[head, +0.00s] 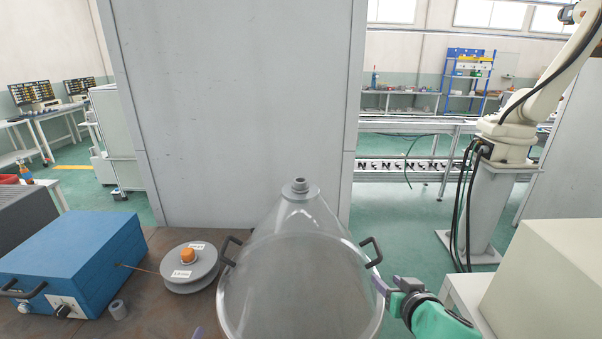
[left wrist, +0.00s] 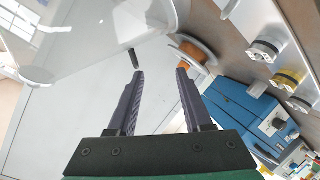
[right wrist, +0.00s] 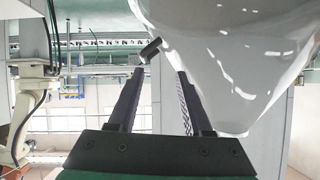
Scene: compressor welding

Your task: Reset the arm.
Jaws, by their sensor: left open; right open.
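A clear bell-shaped cover (head: 300,285) with a grey neck on top and two black side handles stands upright at the front of the brown table. My right gripper (head: 383,287) is open beside the right handle (head: 372,251), below it in the head view. In the right wrist view its jaws (right wrist: 160,73) are empty, with the handle (right wrist: 150,50) just past one fingertip. My left gripper is mostly out of the head view; only a purple fingertip shows at the bottom edge. In the left wrist view its jaws (left wrist: 160,74) are open and empty, with the left handle (left wrist: 133,59) near one fingertip.
A grey wire spool (head: 189,269) with an orange knob and a blue box (head: 75,265) sit left of the cover on the table (head: 165,238). A tall grey panel (head: 240,120) rises behind. A white robot arm (head: 510,130) stands at right.

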